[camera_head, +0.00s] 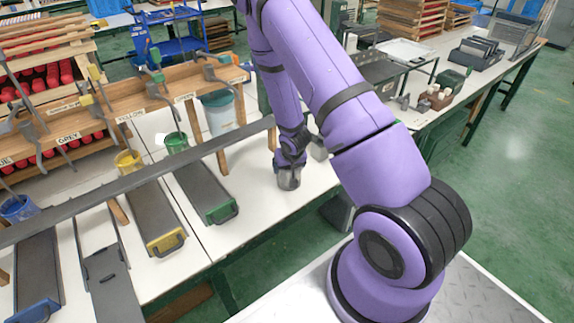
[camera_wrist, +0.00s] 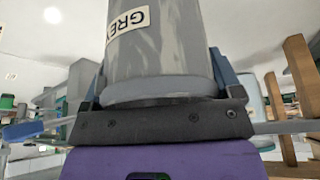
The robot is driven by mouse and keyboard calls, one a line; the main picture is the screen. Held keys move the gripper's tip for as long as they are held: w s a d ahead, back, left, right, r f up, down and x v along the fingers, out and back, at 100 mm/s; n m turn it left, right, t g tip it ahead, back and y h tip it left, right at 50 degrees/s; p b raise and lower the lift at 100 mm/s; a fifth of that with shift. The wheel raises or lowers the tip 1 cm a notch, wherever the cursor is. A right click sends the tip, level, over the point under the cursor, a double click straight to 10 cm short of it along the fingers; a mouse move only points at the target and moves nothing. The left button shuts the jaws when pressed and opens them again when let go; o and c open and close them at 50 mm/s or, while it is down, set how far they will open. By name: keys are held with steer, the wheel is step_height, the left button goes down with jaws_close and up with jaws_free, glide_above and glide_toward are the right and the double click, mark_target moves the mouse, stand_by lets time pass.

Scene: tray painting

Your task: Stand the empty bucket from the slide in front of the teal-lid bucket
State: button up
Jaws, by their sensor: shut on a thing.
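My gripper (camera_head: 291,160) is shut on a grey bucket (camera_head: 289,179), which looks upright at the white table's right part. I cannot tell whether its base touches the table. In the wrist view the grey bucket (camera_wrist: 165,60), with a "GREY" label, fills the space between the fingers of my gripper (camera_wrist: 160,88); its inside is hidden. The teal-lid bucket (camera_head: 221,115) is pale and stands behind the wooden rack, to the left of and farther back than the grey bucket. The slide between the blue and yellow ones (camera_head: 106,272) has no bucket on it.
Blue (camera_head: 17,208), yellow (camera_head: 128,161) and green (camera_head: 176,142) buckets stand at the slides' upper ends. A long dark bar (camera_head: 130,179) crosses above the slides. Bare white table (camera_head: 252,189) lies between the green slide (camera_head: 205,190) and my gripper.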

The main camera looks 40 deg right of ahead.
steer(key=o, duration=1)
steer(key=shift+f, duration=0.1)
steer(key=shift+c, duration=0.2)
steer(key=shift+v, duration=6.2)
steer(key=s+a+r+n, duration=0.1)
steer(key=s+a+r, duration=0.15)
steer(key=r, duration=0.85)
steer(key=s+a+r, duration=0.1)
steer(key=a+r, duration=0.2)
steer(key=r, duration=0.7)
steer(key=s+a+r+n, duration=0.1)
steer(key=s+a+r, duration=0.1)
steer(key=s+r, duration=0.3)
steer(key=s+a+r+n+y, duration=0.1)
steer(key=s+a+r, duration=0.1)
steer(key=s+r, duration=0.3)
steer(key=s+a+r+n+t, duration=0.1)
steer(key=s+a+r, duration=0.1)
steer(key=s+r, duration=0.3)
steer(key=s, duration=0.4)
steer(key=shift+a+y, duration=0.3)
steer(key=shift+s, duration=0.1)
